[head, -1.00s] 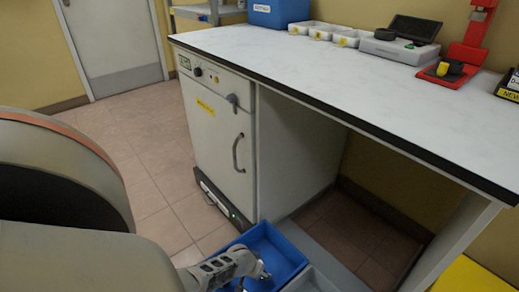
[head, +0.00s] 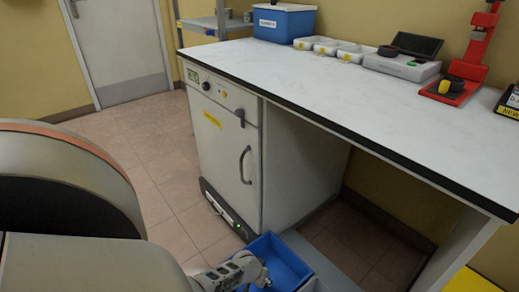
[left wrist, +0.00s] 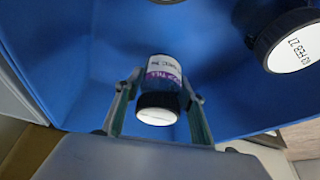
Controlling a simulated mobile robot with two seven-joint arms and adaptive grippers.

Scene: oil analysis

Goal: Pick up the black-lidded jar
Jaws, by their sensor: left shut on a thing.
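In the left wrist view, a small jar (left wrist: 164,72) with a white and purple label and a black-rimmed lid with a pale top sits between my left gripper's (left wrist: 160,95) fingers, which are shut on it. It is inside or just above the blue tray (left wrist: 95,50). In the head view, my left gripper (head: 262,276) is at the blue tray (head: 290,262) at the bottom; the jar is too small or hidden there. Another black-lidded jar (left wrist: 292,45), with a date on its white lid top, is at the upper right of the wrist view. My right gripper is not in view.
A white bench (head: 330,95) stands over a grey cabinet (head: 225,150) behind the tray. On it are a blue box (head: 283,22), white trays (head: 330,47), a grey device (head: 400,67) and a red stand (head: 470,70). Tiled floor (head: 135,160) is clear at left.

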